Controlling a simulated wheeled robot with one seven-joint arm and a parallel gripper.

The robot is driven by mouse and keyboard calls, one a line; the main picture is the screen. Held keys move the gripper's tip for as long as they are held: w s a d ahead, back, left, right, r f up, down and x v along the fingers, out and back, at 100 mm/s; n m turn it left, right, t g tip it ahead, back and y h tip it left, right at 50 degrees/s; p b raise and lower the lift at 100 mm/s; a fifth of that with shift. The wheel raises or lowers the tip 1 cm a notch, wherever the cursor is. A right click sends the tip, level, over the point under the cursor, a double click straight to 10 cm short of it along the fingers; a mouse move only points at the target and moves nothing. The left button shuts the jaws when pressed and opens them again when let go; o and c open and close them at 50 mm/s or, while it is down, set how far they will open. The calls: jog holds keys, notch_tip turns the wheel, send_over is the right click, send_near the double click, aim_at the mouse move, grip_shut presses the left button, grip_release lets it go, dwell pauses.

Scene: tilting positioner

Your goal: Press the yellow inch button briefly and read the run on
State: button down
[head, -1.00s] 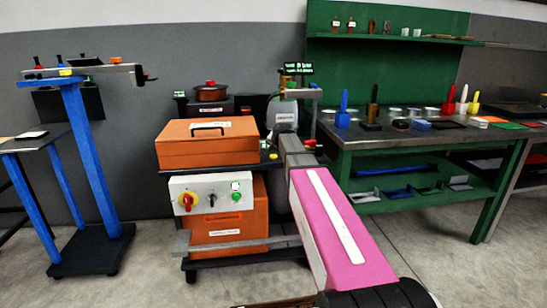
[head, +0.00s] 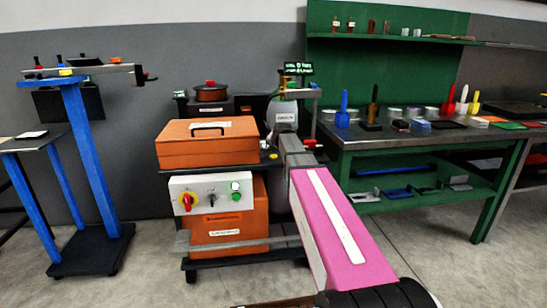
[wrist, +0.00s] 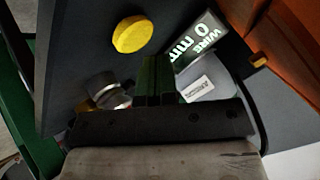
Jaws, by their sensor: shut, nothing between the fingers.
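The round yellow button (wrist: 132,33) sits on a dark panel in the wrist view. My gripper (wrist: 157,62) is shut and empty, its dark fingertips just below and right of the button, apart from it in the picture. I cannot tell the depth gap. A small display (wrist: 201,38) beside the fingers shows white characters that look like "WIRE 0 mm". The display also shows in the head view (head: 298,68), its text too small to read surely. In the head view my gripper is not clearly visible past my pink arm link.
An orange case (head: 207,150) stands left of my arm, above a white control box (head: 210,193) with a red-yellow knob. A grey labelled housing (head: 285,117) is by the arm's end. A green workbench (head: 350,155) is close on the right. A silver cylinder (wrist: 104,88) is near my fingers.

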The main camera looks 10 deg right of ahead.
aim_at(275, 155)
jog(key=shift+f, duration=0.1)
jog(key=shift+f, duration=0.3)
jog(key=shift+f, duration=0.45)
dwell(1.0)
jog(key=shift+r, duration=0.15)
dwell(0.9)
jog(key=shift+r, duration=0.75)
jog(key=shift+r, duration=2.5)
